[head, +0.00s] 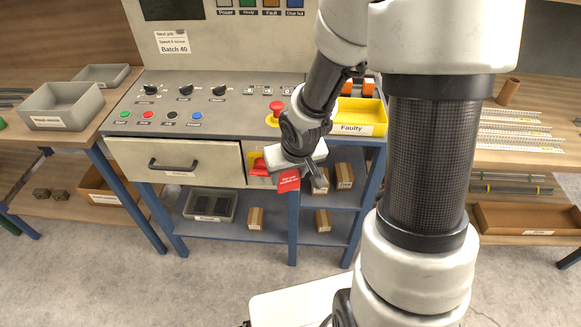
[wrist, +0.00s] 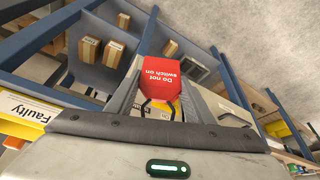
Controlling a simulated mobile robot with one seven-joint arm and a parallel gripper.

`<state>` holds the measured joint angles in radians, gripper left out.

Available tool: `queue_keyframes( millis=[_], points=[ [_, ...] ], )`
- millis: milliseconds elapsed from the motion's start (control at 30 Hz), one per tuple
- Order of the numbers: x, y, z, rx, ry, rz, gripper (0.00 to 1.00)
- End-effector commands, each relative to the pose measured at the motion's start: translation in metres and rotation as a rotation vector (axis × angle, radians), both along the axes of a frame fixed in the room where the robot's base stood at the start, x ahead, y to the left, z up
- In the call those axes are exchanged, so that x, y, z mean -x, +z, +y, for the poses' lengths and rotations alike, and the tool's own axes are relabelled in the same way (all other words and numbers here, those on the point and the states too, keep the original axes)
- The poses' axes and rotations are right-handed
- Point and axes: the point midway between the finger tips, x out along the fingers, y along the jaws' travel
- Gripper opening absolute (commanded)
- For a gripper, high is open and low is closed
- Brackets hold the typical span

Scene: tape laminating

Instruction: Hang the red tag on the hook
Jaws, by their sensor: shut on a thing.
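The red tag (head: 288,181) is in my gripper (head: 299,181), in front of the control desk below its top. In the wrist view, the tag (wrist: 158,76) reads "Do not switch on" upside down and lies between the fingers of my gripper (wrist: 158,103). The gripper is shut on it. A yellow and black loop-like shape shows just below the tag there; I cannot tell whether it is the tag's loop or something behind. A red switch handle on a yellow panel (head: 258,164) is just left of the gripper. I cannot make out the hook; the gripper may hide it.
The desk (head: 230,97) has knobs, buttons and a red emergency stop (head: 276,108). A drawer (head: 178,162) is left of the switch panel. The yellow "Faulty" bin (head: 362,118) stands at the right. Small boxes (head: 255,217) sit on the shelf below, between blue posts.

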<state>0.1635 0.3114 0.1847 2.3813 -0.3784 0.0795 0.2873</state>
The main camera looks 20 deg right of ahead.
Motion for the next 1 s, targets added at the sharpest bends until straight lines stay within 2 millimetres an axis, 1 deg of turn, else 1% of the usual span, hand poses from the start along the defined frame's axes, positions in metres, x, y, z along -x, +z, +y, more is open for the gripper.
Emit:
queue_keyframes(
  millis=[33,100,200,300,400,500,600,767,1000],
  points=[
    [0.0,-0.038,0.0,0.0,0.011,0.002,0.26],
    [0.0,-0.062,0.003,0.0,0.031,0.003,0.26],
    [-0.001,-0.095,0.006,-0.001,0.06,0.004,0.26],
    [-0.001,-0.121,0.009,-0.002,0.084,0.006,0.26],
    [-0.002,-0.14,0.012,-0.003,0.102,0.005,0.26],
    [-0.002,-0.15,0.014,-0.005,0.114,0.004,0.26],
    [-0.002,-0.155,0.015,-0.005,0.122,0.004,0.26],
    [-0.005,-0.154,0.014,-0.005,0.124,0.005,0.26],
    [-0.017,-0.155,0.01,-0.005,0.123,0.006,0.26]
  ],
)
